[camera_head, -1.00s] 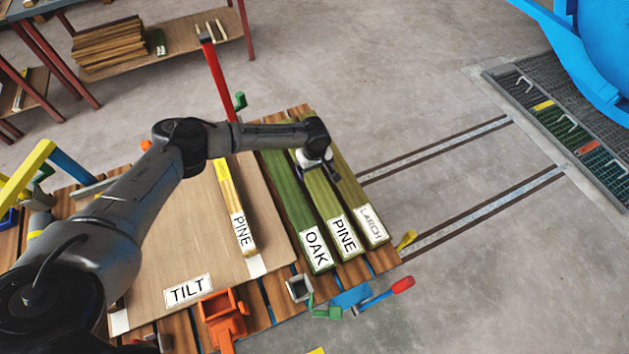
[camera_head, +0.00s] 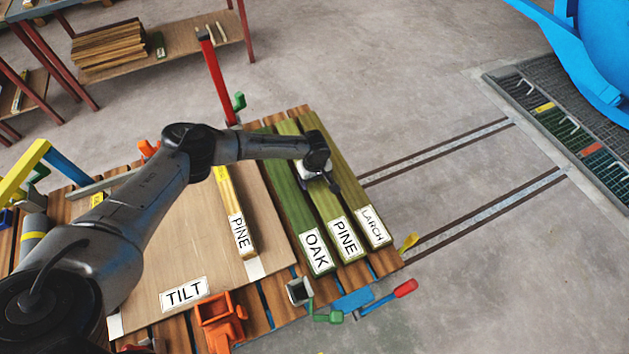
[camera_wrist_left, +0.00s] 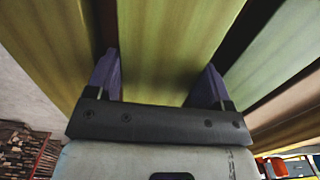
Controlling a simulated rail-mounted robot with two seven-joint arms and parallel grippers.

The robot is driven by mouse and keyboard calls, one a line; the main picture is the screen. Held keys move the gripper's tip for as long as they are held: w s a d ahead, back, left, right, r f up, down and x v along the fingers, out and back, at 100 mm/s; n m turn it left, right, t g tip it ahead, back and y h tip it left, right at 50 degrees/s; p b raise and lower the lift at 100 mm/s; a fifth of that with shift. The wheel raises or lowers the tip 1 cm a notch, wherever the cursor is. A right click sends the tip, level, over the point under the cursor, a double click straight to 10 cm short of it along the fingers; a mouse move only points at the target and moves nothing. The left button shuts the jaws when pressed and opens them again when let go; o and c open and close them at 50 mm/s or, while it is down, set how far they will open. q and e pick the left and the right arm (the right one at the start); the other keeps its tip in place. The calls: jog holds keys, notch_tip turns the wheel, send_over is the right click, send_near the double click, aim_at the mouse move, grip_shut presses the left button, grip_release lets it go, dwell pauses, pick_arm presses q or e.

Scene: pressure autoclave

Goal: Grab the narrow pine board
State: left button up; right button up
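Two boards carry PINE labels. A narrow yellow-topped pine board (camera_head: 240,222) lies on the brown TILT panel (camera_head: 170,260). A wider green pine board (camera_head: 331,212) lies between the green oak board (camera_head: 293,205) and the larch board (camera_head: 352,190). My left gripper (camera_head: 319,184) is low over the middle of the green pine board. In the left wrist view the gripper (camera_wrist_left: 157,80) is open, with one finger on each side of this board (camera_wrist_left: 168,45), near the gaps beside it. Nothing is seen clamped. The right gripper is not in view.
The slatted cart has a red post (camera_head: 216,80) behind the boards and an orange clamp (camera_head: 219,318) at the front. A red-handled tool (camera_head: 400,289) sticks out at the front right. Floor rails (camera_head: 490,212) and open floor lie to the right.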

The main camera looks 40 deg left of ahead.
pick_arm(q)
jog(key=c, duration=0.6)
jog(key=shift+r, duration=0.15)
